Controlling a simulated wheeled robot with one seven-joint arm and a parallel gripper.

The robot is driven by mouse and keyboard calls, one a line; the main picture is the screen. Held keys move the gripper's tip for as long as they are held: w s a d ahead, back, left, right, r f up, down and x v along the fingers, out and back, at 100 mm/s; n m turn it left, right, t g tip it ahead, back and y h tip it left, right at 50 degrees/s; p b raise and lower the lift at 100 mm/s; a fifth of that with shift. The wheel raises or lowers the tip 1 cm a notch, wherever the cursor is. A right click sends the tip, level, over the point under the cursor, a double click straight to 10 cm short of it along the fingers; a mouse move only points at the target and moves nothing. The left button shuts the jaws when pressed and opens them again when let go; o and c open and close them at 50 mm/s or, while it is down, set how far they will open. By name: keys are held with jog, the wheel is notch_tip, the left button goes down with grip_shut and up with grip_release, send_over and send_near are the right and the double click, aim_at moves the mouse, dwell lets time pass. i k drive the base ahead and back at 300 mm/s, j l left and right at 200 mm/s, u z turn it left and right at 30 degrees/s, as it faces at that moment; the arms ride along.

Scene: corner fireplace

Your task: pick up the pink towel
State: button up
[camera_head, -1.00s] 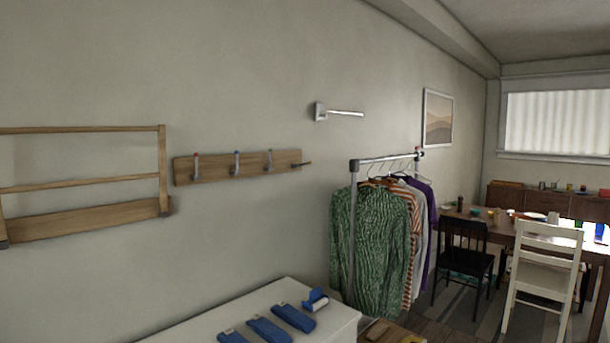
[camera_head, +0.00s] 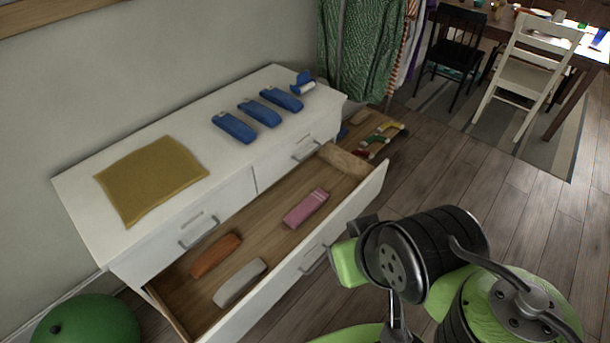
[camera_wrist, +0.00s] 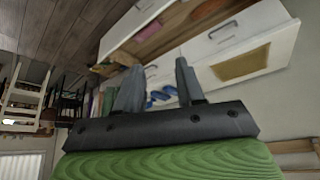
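The pink towel (camera_head: 306,208) is a small folded bundle lying in the open lower drawer (camera_head: 262,220) of a white dresser, toward the drawer's right part. In the wrist view the pink towel (camera_wrist: 147,30) shows small in the drawer, beyond my fingers. My gripper (camera_wrist: 158,75) has its two dark fingers spread apart with nothing between them. It is well away from the towel. In the head view my green and black arm is at the lower right, in front of the drawer, and the fingers cannot be made out there.
An orange bundle (camera_head: 216,255), a light grey bundle (camera_head: 240,282) and a tan item (camera_head: 345,160) share the drawer. Blue folded items (camera_head: 258,112) and a yellow cloth (camera_head: 152,178) lie on the dresser top (camera_head: 200,130). A green ball-like object (camera_head: 88,322) is at lower left.

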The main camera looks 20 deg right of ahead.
aim_at(308, 207)
jog(key=i+l+u, duration=0.35)
jog(key=l, duration=0.25)
jog(key=i+l+u, duration=0.15)
jog(key=l, duration=0.2)
jog(key=i+l+u, duration=0.15)
jog(key=l, duration=0.2)
jog(key=i+l+u, duration=0.2)
jog(key=l, duration=0.15)
jog(key=l+u, duration=0.15)
jog(key=l, duration=0.2)
